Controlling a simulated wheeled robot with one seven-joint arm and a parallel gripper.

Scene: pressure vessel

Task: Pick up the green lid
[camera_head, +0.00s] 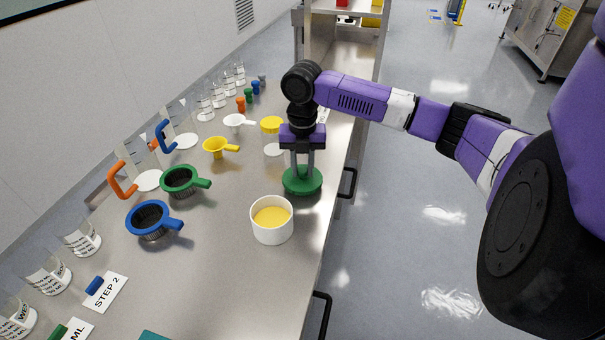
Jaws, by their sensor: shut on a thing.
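The green lid (303,181) is a round green disc near the right edge of the steel bench. My gripper (303,172) points straight down over it, with its two fingers shut on the lid's upper part. I cannot tell whether the lid touches the bench or is slightly above it. The exact contact between the fingertips and the lid is too small to see clearly.
A white cup with yellow contents (272,220) stands just in front of the lid. A yellow-lidded jar (272,136) stands behind my gripper. Green (180,181) and blue (149,219) handled strainers, funnels and several beakers fill the left side. The bench's front middle is clear.

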